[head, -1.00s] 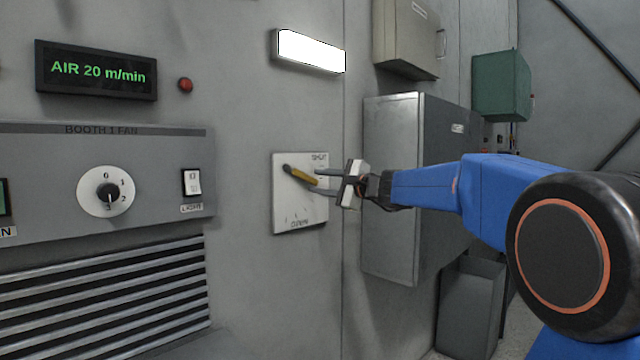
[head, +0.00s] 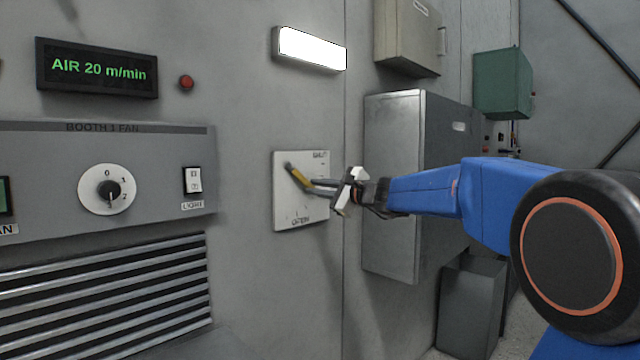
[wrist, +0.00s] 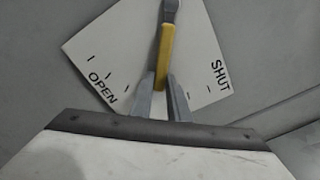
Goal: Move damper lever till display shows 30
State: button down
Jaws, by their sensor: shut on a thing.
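The damper lever (head: 299,177) has a yellow grip and a dark pivot end on a white plate (head: 288,213) marked SHUT at the top and OPEN at the bottom. It slants down to the right from its pivot. In the wrist view the yellow grip (wrist: 165,50) lies between the SHUT and OPEN ends of the plate (wrist: 110,45). My gripper (head: 318,187) is shut on the yellow grip; its fingers (wrist: 163,98) close around the grip's lower end in the wrist view. The display (head: 97,69) reads AIR 20 m/min in green.
Left of the plate is the BOOTH 1 FAN panel (head: 60,180) with a dial (head: 108,189) and a light switch (head: 193,181). Louvres (head: 110,300) lie below it. A grey cabinet (head: 392,190) stands right of the plate, behind my arm. A lamp (head: 311,49) is above.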

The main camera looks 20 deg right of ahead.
jog(key=shift+a+f, duration=0.1)
jog(key=shift+f, duration=0.05)
jog(key=c, duration=1.7)
grip_release()
jog(key=shift+s, duration=0.1)
jog(key=v, duration=1.7)
jog(key=shift+s, duration=0.15)
